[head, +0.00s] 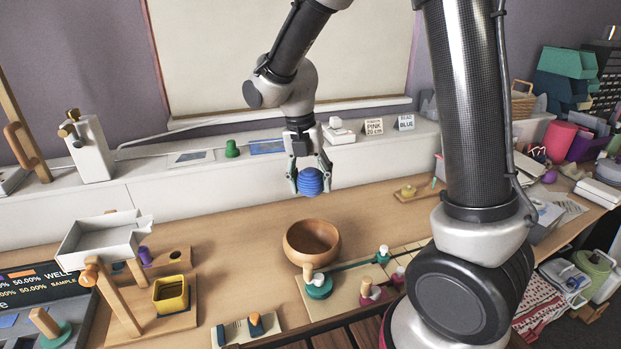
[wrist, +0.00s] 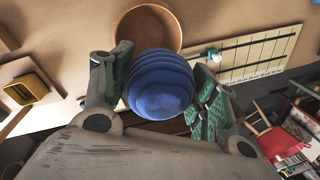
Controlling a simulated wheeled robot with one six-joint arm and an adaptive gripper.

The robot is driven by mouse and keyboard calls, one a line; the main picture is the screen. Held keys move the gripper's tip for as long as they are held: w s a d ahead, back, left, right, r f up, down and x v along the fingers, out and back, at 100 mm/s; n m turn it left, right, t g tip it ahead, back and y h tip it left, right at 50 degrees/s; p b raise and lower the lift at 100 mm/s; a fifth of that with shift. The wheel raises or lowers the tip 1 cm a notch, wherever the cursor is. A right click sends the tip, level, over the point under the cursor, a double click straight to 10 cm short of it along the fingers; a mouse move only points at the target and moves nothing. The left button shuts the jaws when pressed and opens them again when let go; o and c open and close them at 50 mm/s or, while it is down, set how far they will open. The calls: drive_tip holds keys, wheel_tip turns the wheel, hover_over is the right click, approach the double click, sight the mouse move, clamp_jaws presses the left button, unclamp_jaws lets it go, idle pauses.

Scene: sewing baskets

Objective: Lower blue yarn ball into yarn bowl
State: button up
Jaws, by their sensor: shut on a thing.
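The blue yarn ball (head: 311,181) is ridged and round. My gripper (head: 311,176) is shut on it, with one finger on each side, and holds it in the air above the table. The ball also shows in the wrist view (wrist: 160,84), between the green-padded fingers. The yarn bowl (head: 312,243) is a round brown wooden bowl standing on the table, lower in the head view than the ball and apart from it. In the wrist view the bowl (wrist: 147,22) shows beyond the ball, which hides part of it. The part of the bowl's inside that shows is empty.
A pale ruled board (head: 345,286) with teal and maroon knobbed pieces lies against the bowl's front right. A yellow square cup (head: 171,294) and a grey tray on a wooden stand (head: 102,241) are at the left. Table left of the bowl is clear.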

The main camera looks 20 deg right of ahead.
drive_tip(key=shift+s+r+n, duration=0.25)
drive_tip(key=shift+r+n, duration=0.05)
drive_tip(key=shift+n, duration=0.6)
drive_tip(key=shift+f, duration=0.3)
wheel_tip(320, 180, down, 9)
drive_tip(key=shift+f, duration=0.25)
drive_tip(key=shift+f, duration=3.2)
drive_tip(key=o, duration=1.1)
